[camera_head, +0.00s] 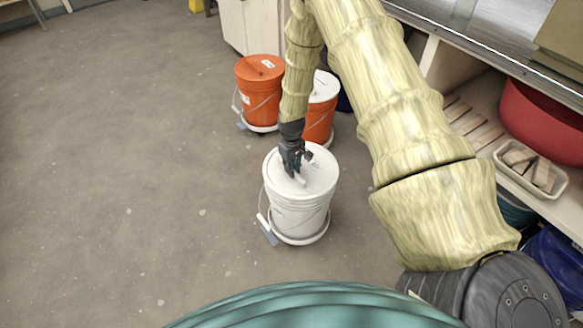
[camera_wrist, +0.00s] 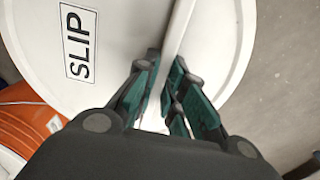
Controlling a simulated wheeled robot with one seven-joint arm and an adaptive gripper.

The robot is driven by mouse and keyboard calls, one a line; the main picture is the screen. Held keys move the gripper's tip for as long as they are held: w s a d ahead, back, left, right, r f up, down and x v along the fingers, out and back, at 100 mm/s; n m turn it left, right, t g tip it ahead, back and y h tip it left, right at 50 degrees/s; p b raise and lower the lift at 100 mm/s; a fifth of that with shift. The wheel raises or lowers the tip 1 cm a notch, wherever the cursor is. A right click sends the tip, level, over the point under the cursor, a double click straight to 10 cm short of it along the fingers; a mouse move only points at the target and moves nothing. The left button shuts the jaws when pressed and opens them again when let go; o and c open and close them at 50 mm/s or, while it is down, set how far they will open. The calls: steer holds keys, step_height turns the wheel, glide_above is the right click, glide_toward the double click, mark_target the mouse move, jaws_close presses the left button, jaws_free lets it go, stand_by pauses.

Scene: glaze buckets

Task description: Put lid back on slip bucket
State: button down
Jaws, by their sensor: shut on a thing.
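A white bucket (camera_head: 297,215) stands on the floor in the head view, with a wire handle hanging at its side. A white lid (camera_head: 322,170) covers its top; I cannot tell whether it is pressed fully down. In the wrist view the lid (camera_wrist: 120,85) fills most of the picture and carries a label (camera_wrist: 80,42) reading SLIP. My gripper (camera_head: 298,176) is over the lid. In the wrist view my gripper (camera_wrist: 170,100) is shut on the raised white ridge (camera_wrist: 180,30) across the lid, which is its handle. The bucket body is hidden below the lid there.
An orange bucket with an orange lid (camera_head: 260,68) and another orange bucket (camera_head: 318,122) with a white lid stand just behind. Shelves at the right hold a red tub (camera_head: 540,120) and a tray (camera_head: 555,187) of blocks. The floor at the left is clear.

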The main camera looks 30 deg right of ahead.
stand_by(0.3)
steer(key=c, duration=1.4)
jaws_free()
steer(key=o, duration=0.5)
steer(key=shift+c, duration=0.2)
steer(key=shift+r+p, duration=2.65)
steer(key=shift+r, duration=0.85)
